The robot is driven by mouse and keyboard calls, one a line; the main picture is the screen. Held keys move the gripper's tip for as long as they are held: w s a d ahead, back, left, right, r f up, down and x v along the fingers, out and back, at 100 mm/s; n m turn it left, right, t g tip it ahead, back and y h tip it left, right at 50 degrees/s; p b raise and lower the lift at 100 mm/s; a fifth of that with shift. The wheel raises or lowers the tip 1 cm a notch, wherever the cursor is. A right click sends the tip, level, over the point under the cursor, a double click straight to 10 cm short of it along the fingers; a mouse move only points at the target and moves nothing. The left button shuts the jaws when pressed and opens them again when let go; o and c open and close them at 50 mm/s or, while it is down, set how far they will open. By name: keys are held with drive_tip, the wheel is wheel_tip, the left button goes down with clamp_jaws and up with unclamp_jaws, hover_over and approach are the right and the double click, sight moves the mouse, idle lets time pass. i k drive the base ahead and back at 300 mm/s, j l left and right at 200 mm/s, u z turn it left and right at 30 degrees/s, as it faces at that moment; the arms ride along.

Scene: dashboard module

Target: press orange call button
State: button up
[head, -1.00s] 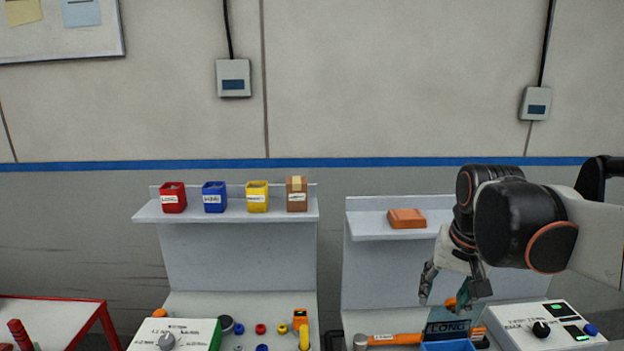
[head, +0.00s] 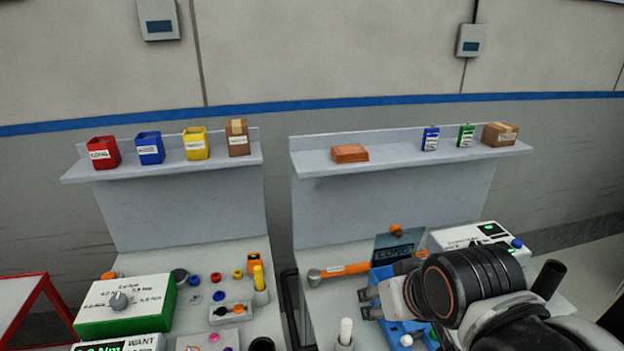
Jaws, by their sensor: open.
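A small round orange knob (head: 395,230) shows at the back of the right bench, just above the dark "LONG" panel (head: 398,247). I cannot read a label on either, so I cannot tell which is the call button. My gripper (head: 367,303) is low over the right bench, pointing left, open and seemingly empty. It is in front of and below the right orange knob, apart from it. My arm hides part of the bench.
An orange-handled hammer (head: 345,269) lies left of the blue bin (head: 380,274). A white control box (head: 470,237) stands behind my arm. A white rod (head: 346,328) stands upright near my gripper. Shelves with containers run along the back.

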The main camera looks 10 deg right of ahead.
sight(109, 275)
drive_tip(key=k+j, duration=0.1)
drive_tip(key=j, duration=1.5)
drive_tip(key=k+j, duration=0.1)
drive_tip(key=j, duration=1.5)
drive_tip(key=i+j+u, duration=0.55)
drive_tip(key=k+j+u, duration=0.1)
